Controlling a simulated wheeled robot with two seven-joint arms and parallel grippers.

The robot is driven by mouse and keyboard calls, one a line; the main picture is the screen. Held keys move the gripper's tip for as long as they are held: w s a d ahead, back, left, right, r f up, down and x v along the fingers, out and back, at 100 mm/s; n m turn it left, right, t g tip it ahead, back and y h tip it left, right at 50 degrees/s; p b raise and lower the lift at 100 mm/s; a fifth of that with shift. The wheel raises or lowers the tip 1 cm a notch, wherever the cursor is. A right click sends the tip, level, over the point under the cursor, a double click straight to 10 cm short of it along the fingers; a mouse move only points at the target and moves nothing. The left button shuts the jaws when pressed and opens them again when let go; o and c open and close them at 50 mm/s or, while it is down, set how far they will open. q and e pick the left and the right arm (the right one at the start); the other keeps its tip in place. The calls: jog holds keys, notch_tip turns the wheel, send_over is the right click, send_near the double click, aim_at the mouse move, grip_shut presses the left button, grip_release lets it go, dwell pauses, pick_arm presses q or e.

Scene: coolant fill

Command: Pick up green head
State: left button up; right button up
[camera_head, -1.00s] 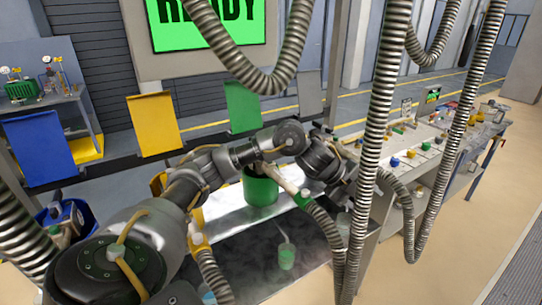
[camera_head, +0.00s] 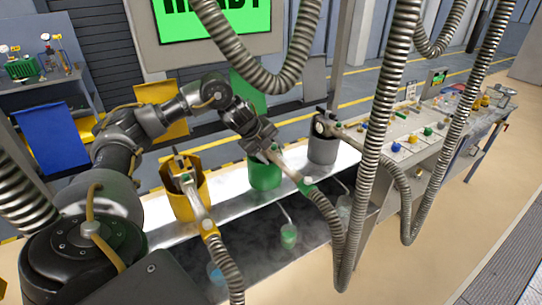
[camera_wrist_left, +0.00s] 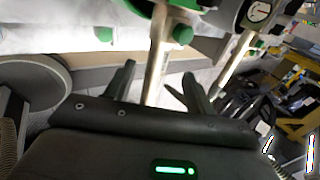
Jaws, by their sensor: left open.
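The green head (camera_head: 291,168) is a pale, slanted tube with a green collar, joined to a ribbed hose. Its upper end is at the green container (camera_head: 265,175). My left gripper (camera_head: 262,146) is above that upper end, pointing down at it. In the left wrist view, the pale tube (camera_wrist_left: 157,62) with green fittings runs between the two spread fingers of my left gripper (camera_wrist_left: 159,76). The gripper is open; I cannot tell whether a finger touches the tube. The gripper partly hides the head's top. My right gripper is not in view.
A yellow container (camera_head: 186,200) with a yellow head stands to the left, and a grey container (camera_head: 322,148) with a grey head to the right. Ribbed hoses (camera_head: 384,110) hang in front on the right. A cluttered workbench (camera_head: 425,135) stands further right.

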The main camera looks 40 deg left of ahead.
aim_at(279, 160)
pick_arm(q)
jog(key=shift+w+d+f, duration=0.15)
jog(key=shift+w+f, duration=0.1)
jog(key=shift+f, duration=0.05)
jog(key=shift+w+d+f+p, duration=0.1)
jog(key=shift+w+f+p, duration=0.1)
jog(key=shift+f+p, duration=0.25)
jog(key=p+x, duration=0.1)
jog(key=x, duration=0.2)
jog(key=shift+w+f+p, duration=0.1)
jog(key=shift+f+p, duration=0.1)
jog(key=shift+p, duration=0.1)
jog(key=shift+w+f, duration=0.2)
jog(key=shift+f, duration=0.15)
